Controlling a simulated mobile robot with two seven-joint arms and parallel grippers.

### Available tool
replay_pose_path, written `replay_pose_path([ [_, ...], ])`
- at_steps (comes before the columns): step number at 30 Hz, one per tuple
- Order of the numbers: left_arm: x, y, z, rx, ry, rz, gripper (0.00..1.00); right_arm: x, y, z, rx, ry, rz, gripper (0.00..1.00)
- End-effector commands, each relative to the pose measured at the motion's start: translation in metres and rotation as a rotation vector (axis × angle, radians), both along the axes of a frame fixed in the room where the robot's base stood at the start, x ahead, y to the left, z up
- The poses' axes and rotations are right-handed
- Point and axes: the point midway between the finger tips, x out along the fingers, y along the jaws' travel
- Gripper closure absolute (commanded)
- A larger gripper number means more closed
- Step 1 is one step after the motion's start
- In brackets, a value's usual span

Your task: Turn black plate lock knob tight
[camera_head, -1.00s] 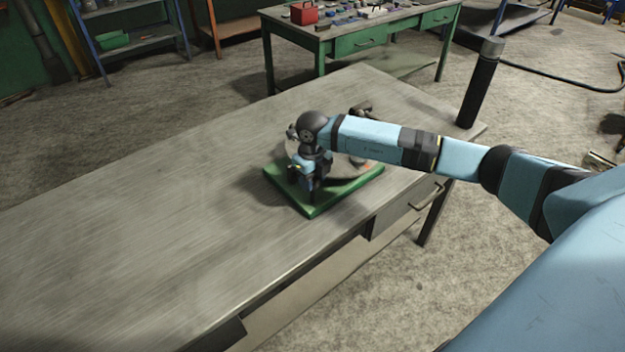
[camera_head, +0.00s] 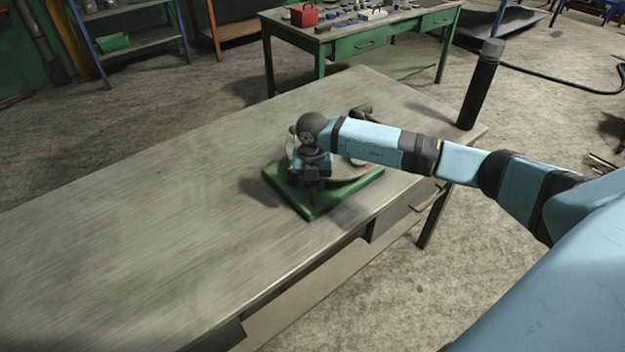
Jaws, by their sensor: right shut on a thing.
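A green base (camera_head: 345,197) lies on the workbench and carries a round grey plate (camera_head: 345,177). My right gripper (camera_head: 313,190) points down over the near left part of the green base. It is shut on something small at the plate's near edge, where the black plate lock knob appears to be. The knob itself is hidden by the fingers and too small to make out. My wrist and forearm cover much of the plate. My left gripper is not in view.
The grey metal workbench (camera_head: 150,210) is bare on its left side. A dark upright cylinder (camera_head: 480,90) stands at its right corner. A dark part (camera_head: 362,112) shows behind my forearm. A green table (camera_head: 345,40) with a red box (camera_head: 303,14) stands behind.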

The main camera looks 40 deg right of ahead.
Motion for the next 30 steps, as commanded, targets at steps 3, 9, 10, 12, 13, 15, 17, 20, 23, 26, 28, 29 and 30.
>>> replay_pose_path([
  [3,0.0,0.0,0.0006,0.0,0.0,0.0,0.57,0.0005,-0.0004,0.0009,0.0,-0.001,-0.04,0.84],
  [9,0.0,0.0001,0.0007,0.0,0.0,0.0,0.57,0.0006,-0.0003,0.0008,0.0,-0.002,-0.074,0.84],
  [10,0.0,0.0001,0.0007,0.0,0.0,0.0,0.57,0.0006,-0.0003,0.0008,0.0,-0.002,-0.076,0.84],
  [12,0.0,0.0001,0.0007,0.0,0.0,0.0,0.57,0.0006,-0.0004,0.0008,0.0,-0.002,-0.078,0.84],
  [13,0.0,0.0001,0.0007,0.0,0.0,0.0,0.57,0.0006,-0.0004,0.0008,0.0,-0.002,-0.079,0.84],
  [15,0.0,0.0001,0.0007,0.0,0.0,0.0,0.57,0.0006,-0.0004,0.0008,0.0,-0.002,-0.079,0.84],
  [17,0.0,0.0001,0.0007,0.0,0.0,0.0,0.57,0.0006,-0.0004,0.0008,0.0,-0.002,-0.079,0.84],
  [20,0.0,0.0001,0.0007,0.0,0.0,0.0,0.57,0.0006,-0.0003,0.0008,0.0,-0.002,-0.079,0.84],
  [23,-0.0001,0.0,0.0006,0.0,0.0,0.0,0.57,0.0006,-0.0003,0.0008,0.0,-0.002,-0.079,0.51],
  [26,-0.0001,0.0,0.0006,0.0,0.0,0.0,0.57,0.0005,-0.0003,0.0007,0.0,-0.002,-0.078,0.35],
  [28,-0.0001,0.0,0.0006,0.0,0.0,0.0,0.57,0.0005,-0.0002,0.0005,-0.001,-0.001,-0.078,0.35],
  [29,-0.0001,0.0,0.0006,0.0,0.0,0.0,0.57,0.0004,-0.0002,0.0005,-0.001,-0.001,-0.078,0.35],
  [30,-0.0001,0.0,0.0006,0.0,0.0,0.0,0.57,0.0004,-0.0002,0.0004,-0.001,-0.001,-0.078,0.35],
])
